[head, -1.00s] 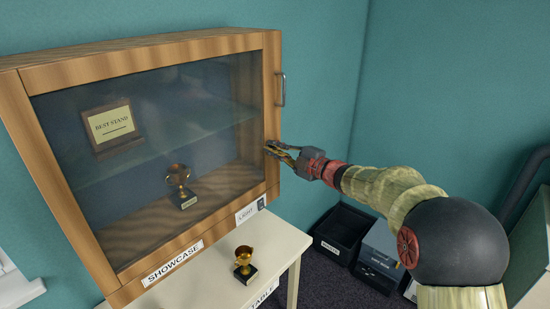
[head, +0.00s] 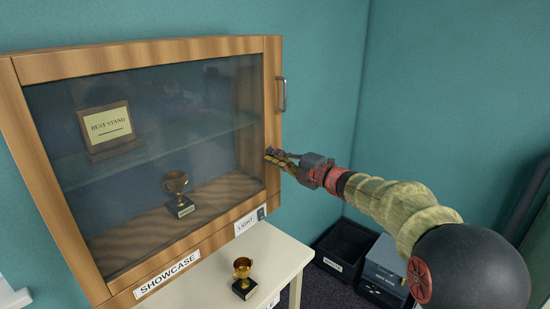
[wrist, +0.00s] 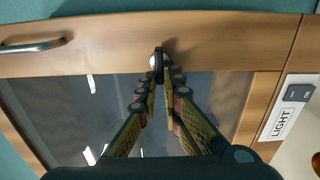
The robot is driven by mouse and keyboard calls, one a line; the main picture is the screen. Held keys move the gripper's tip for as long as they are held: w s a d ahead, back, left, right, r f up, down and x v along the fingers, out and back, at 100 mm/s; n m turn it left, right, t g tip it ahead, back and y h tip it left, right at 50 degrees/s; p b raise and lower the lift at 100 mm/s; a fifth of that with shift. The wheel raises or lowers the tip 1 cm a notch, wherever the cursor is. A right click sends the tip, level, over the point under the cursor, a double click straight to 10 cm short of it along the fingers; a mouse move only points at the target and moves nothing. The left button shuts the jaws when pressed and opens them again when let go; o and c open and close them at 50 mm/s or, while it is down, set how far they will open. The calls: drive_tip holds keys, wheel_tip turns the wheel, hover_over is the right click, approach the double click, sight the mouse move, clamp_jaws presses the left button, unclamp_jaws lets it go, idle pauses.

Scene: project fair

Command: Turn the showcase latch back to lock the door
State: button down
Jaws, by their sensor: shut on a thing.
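The showcase (head: 262,50) is a wooden wall cabinet with a glass door that looks closed against its frame. The latch (wrist: 158,62) is a small dark tab with a silvery round part on the door's handle-side wooden rail, in the wrist view. My gripper (head: 270,155) is at that rail, below the metal handle (head: 283,94). In the wrist view my gripper's fingertips (wrist: 159,80) come together on the latch. The fingers hide the latch in the head view, and its exact angle is hard to tell.
A trophy (head: 177,190) and a "BEST STAND" plaque (head: 107,127) are behind the glass. Another trophy (head: 243,275) stands on the white table (head: 272,247) below. A LIGHT switch panel (wrist: 287,115) is close to my gripper. Dark bins (head: 343,249) sit on the floor at right.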

drive_tip(key=c, duration=2.1)
unclamp_jaws()
drive_tip(key=shift+a, duration=0.1)
drive_tip(key=shift+o, duration=0.7)
drive_tip(key=v, duration=1.2)
